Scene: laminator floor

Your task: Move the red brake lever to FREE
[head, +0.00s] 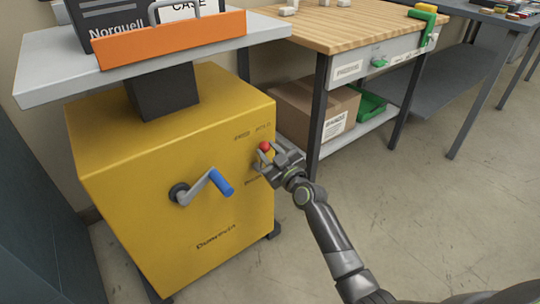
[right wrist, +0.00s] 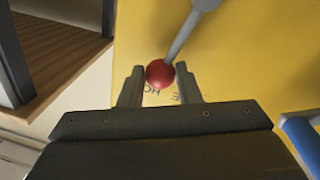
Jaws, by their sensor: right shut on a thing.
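The brake lever has a red ball knob (head: 265,146) on a grey rod, at the upper right of the yellow cabinet's (head: 130,190) front. In the right wrist view the red knob (right wrist: 160,73) sits between the two finger tips, with its rod running up and to the right. My right gripper (head: 268,157) is shut on the knob. Small dark lettering shows by the lever in the head view, too small to read. In the wrist view part of the lettering lies upside down behind the knob. My left gripper is not in view.
A crank with a blue handle (head: 221,182) sticks out left of the lever. A wooden-topped bench (head: 340,28) with a cardboard box (head: 312,108) below stands to the right. The floor at right is clear.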

